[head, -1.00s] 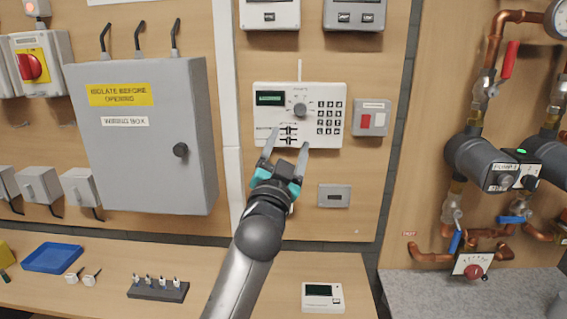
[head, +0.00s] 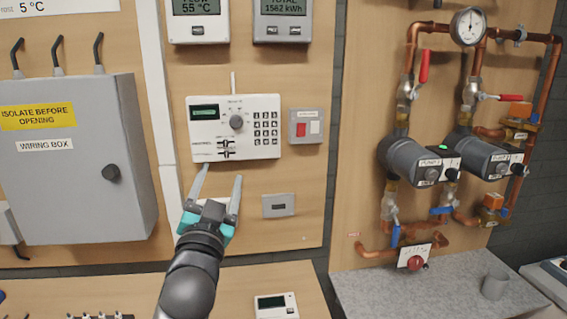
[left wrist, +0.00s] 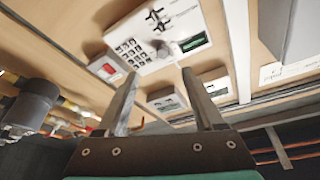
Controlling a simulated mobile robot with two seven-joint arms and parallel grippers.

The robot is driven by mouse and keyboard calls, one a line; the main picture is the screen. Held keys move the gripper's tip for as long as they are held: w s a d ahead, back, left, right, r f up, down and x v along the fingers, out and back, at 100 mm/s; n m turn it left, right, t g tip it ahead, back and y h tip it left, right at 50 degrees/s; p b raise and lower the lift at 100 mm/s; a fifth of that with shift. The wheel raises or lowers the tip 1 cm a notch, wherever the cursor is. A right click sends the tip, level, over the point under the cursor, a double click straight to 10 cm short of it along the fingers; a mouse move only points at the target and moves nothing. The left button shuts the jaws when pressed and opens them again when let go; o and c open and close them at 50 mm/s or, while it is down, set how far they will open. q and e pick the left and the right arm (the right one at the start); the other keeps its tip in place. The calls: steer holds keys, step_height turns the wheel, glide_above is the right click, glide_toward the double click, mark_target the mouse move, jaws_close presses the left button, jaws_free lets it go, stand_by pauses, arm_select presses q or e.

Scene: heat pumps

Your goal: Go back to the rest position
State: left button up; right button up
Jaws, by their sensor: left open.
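My left gripper (head: 219,183) is open and empty. In the head view its fingertips point up, just below the white control panel (head: 262,139) on the wooden wall board. The panel has a small green display, a round knob, two sliders and a keypad. It also shows in the left wrist view (left wrist: 178,62), beyond the two open fingers (left wrist: 155,92). The fingers appear apart from the panel. My right gripper is not in view.
A grey wiring box (head: 85,205) hangs left of the arm. Pumps (head: 410,160) and copper pipes stand further right.

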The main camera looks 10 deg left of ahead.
arm_select(q)
steer(key=s+f+n+g, duration=0.1)
steer(key=s+f+g, duration=0.35)
steer(key=f, duration=0.55)
steer(key=s+f+n+g, duration=0.1)
steer(key=s+f+g, duration=0.35)
steer(key=f, duration=0.55)
steer(key=s+d+f+g+h, duration=0.1)
steer(key=s+f+g, duration=0.3)
steer(key=s+f, duration=0.5)
steer(key=s+d+f+g+h, duration=0.1)
steer(key=s+f+g, duration=0.35)
steer(key=s, duration=0.85)
steer(key=s+f+g+b, duration=0.25)
steer(key=f+b, duration=0.35)
steer(key=f, duration=2.3)
steer(key=s+a+f+b, duration=0.2)
steer(key=s+f+b, duration=0.2)
steer(key=s+f, duration=1.1)
steer(key=shift+s+a+f, duration=0.15)
steer(key=shift+s+f, duration=0.2)
steer(key=shift+f, duration=0.55)
